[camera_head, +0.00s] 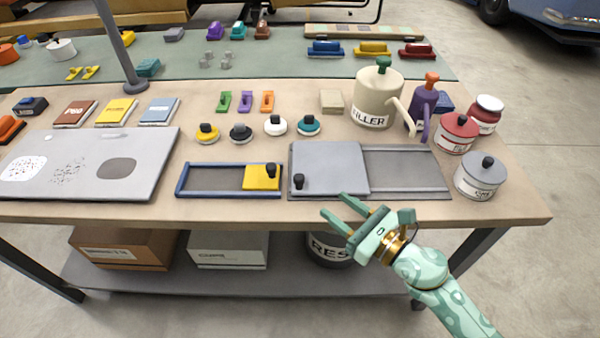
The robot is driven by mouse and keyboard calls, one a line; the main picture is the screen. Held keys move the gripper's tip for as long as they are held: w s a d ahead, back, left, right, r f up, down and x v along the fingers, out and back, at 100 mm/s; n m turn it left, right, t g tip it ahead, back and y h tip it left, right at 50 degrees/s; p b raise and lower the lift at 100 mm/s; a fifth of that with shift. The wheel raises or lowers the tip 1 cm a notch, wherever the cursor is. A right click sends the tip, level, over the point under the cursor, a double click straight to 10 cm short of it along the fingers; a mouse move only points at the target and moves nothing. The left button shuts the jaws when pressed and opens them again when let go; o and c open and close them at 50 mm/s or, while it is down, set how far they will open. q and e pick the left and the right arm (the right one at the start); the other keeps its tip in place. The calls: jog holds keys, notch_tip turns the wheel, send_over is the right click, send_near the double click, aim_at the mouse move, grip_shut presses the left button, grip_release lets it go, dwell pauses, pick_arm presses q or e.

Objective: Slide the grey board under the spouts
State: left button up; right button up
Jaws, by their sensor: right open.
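The grey board (335,165) is a flat square plate with a black knob (298,181) at its near left corner. It lies over the left part of a long dark grey track (408,175); the track's right part is bare. The spout of the cream FILLER can (369,100) and the spout of the purple can (423,103) point forward, near the back of the bare part. My right gripper (332,204) is open and empty at the table's front edge, near and to the right of the knob, apart from it. My left gripper is out of view.
A red tin (457,132) and a grey lidded pot (480,178) stand right of the track. A blue frame with a yellow slider (261,177) lies to its left. Round knobbed pucks (275,125) stand behind. A large spotted panel (145,165) lies far left.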

aim_at(300, 176)
jog(key=x, duration=1.2)
jog(key=shift+w+f, duration=0.1)
jog(key=shift+f, duration=0.05)
grip_shut()
